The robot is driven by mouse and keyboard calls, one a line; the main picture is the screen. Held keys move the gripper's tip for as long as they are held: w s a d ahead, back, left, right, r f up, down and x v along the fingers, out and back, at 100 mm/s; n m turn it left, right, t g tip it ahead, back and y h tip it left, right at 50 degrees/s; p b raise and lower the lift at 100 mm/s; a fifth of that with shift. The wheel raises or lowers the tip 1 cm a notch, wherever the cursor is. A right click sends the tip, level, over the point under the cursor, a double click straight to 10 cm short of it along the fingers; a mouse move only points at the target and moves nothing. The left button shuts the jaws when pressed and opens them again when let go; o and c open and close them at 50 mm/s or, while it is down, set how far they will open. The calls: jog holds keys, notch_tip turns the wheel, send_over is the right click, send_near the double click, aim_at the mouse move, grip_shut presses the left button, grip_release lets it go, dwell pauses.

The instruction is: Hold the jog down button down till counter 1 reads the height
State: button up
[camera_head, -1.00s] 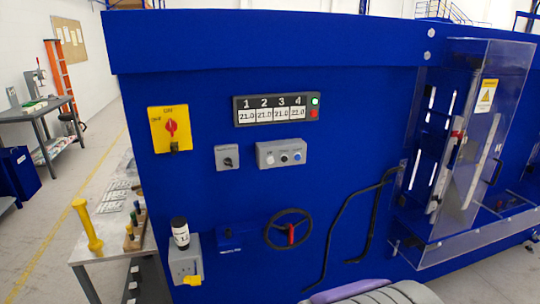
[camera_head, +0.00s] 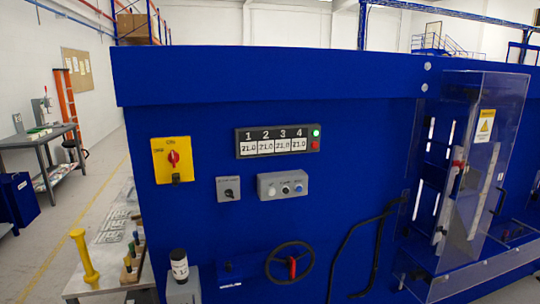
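A grey control box (camera_head: 283,185) with three small buttons is on the blue machine's front panel. Its labels are too small to read, so I cannot tell which button is jog down. Above it is the counter display (camera_head: 278,141), with windows numbered 1 to 4. Counter 1 (camera_head: 248,148) appears to read 21.0, and the others look the same. A green light (camera_head: 316,132) glows beside the display, above a red one. No height value is readable elsewhere. My gripper is not in view, and nothing touches the buttons.
A yellow rotary switch (camera_head: 173,159) and a grey selector box (camera_head: 228,189) are left of the buttons. Below are a black handwheel (camera_head: 290,262) and a bent black rail (camera_head: 352,250). A clear guard (camera_head: 480,160) juts out at right. A side table (camera_head: 112,245) holds tools.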

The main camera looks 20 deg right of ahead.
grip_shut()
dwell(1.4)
